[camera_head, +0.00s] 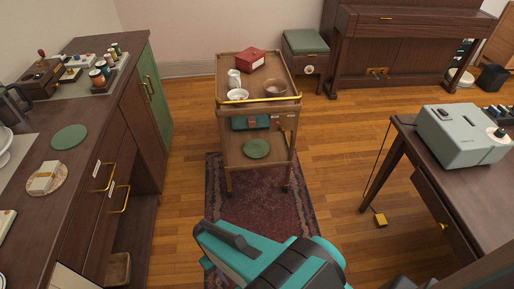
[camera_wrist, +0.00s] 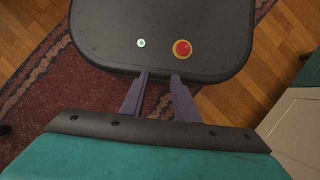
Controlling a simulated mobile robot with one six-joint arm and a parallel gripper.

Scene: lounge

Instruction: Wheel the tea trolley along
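The wooden two-tier tea trolley (camera_head: 253,86) stands upright in the head view, upper middle, at the far end of a dark red rug. A brass handle bar (camera_head: 265,99) runs across its near side. A red box (camera_head: 251,59), a white jug (camera_head: 234,78), a white bowl (camera_head: 237,94) and a brownish bowl (camera_head: 276,88) stand on its top. A green plate (camera_head: 257,149) lies on the lower shelf. My gripper (camera_wrist: 159,76) shows in the wrist view, its two fingers apart with nothing between them. It is away from the trolley, which the wrist view does not show.
The rug (camera_head: 222,203) lies between me and the trolley. A dark counter (camera_head: 92,151) with green doors lines the left. A desk (camera_head: 463,187) with a grey-green machine (camera_head: 461,134) stands right. A green-topped stool (camera_head: 306,42) and a piano (camera_head: 398,45) stand behind.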

